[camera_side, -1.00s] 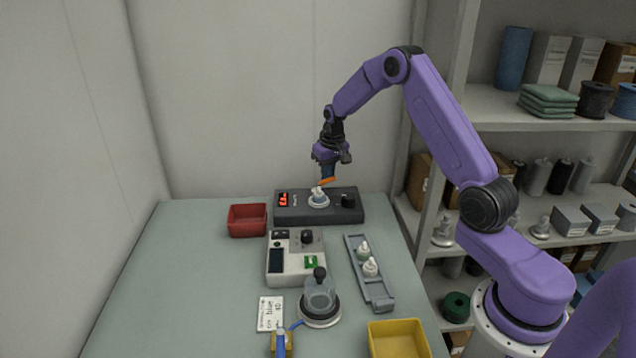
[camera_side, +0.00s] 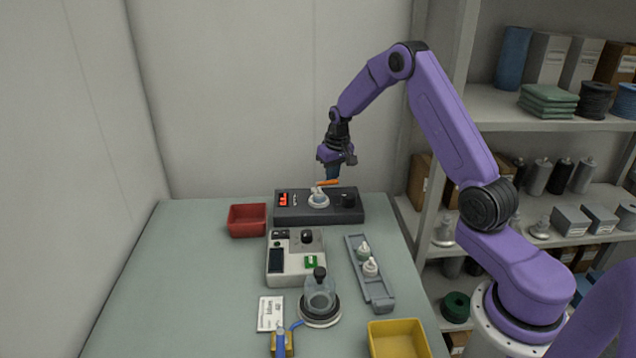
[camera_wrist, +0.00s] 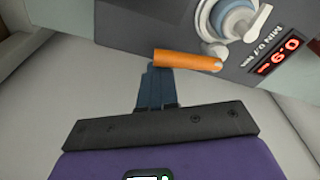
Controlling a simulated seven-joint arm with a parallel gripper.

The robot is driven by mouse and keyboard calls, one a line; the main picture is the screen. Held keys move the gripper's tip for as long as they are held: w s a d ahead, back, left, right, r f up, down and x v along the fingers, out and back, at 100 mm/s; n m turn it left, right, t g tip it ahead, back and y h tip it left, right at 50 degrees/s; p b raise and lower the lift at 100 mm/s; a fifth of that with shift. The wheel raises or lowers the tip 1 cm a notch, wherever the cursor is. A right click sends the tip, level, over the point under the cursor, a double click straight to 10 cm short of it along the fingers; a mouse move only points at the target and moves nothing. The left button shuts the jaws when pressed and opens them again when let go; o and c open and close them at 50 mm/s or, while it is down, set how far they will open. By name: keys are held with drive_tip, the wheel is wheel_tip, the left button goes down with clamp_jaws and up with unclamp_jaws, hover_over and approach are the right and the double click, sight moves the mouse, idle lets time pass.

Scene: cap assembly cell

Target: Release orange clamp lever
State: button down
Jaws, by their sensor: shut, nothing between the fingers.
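The orange clamp lever (camera_side: 329,183) is a short bar above the round white seat (camera_side: 318,202) of a dark grey unit (camera_side: 290,213). It lies close to level in the side view. In the wrist view the lever (camera_wrist: 186,60) reaches left from a pale pivot beside the round seat (camera_wrist: 232,18). My gripper (camera_side: 331,176) points down above the unit. Its blue fingers (camera_wrist: 156,72) are together and empty, with their tips at the lever's free end. I cannot tell whether they touch it.
The unit has a red display (camera_side: 283,199) and a dark knob (camera_side: 348,200). A red bin (camera_side: 247,220), a cream tester (camera_side: 284,265), a grey rack (camera_side: 379,295) holding white parts, a glass-domed stand (camera_side: 320,306) and a yellow bin (camera_side: 398,338) are nearer. The table's left side is clear.

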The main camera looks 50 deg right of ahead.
drive_tip(key=shift+s, duration=0.1)
drive_tip(key=shift+s+a, duration=0.1)
drive_tip(key=shift+s, duration=0.15)
drive_tip(key=shift+w, duration=0.25)
drive_tip(key=shift+r, duration=0.15)
wheel_tip(320, 180, up, 8)
idle(1.0)
